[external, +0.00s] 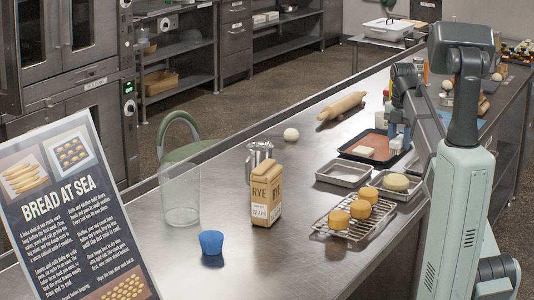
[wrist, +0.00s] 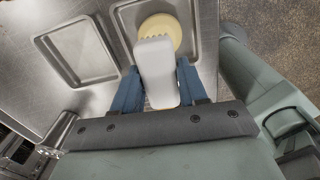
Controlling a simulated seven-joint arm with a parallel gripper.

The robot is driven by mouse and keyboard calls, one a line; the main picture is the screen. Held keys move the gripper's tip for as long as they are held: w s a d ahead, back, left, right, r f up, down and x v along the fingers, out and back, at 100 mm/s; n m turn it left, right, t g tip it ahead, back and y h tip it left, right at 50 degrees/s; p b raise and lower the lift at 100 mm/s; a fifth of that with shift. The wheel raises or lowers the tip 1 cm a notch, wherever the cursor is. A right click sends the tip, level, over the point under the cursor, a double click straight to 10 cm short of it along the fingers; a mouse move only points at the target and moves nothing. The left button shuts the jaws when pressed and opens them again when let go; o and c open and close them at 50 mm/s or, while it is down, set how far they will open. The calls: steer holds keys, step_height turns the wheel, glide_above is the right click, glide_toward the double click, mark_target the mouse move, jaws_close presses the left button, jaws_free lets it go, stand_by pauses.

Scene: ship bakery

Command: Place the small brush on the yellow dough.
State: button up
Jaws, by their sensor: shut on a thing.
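The small brush (wrist: 156,62) is white and is held between the blue fingers of my gripper (wrist: 157,88). In the external view, my gripper (external: 402,132) points down at the far side of the metal trays, with a white bit of the brush (external: 396,145) at its fingertips. The yellow dough (external: 396,182) is a round, pale yellow piece in a metal tray. In the wrist view, the yellow dough (wrist: 166,27) lies partly hidden behind the brush's far end. The brush appears above the tray; I cannot tell whether it touches the dough.
An empty metal tray (external: 343,165) stands left of the dough's tray (external: 396,196). A wire rack (external: 332,228) with orange-brown rounds is in front. A dark tray with a reddish base (external: 350,145) lies behind.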

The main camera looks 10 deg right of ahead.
mark_target(396, 176)
steer(key=shift+f+n, duration=0.15)
steer(key=shift+n, duration=0.15)
steer(key=shift+f, duration=3.8)
steer(key=shift+f, duration=0.2)
steer(key=o, duration=1.1)
steer(key=shift+c, duration=0.2)
steer(key=shift+r, duration=3.95)
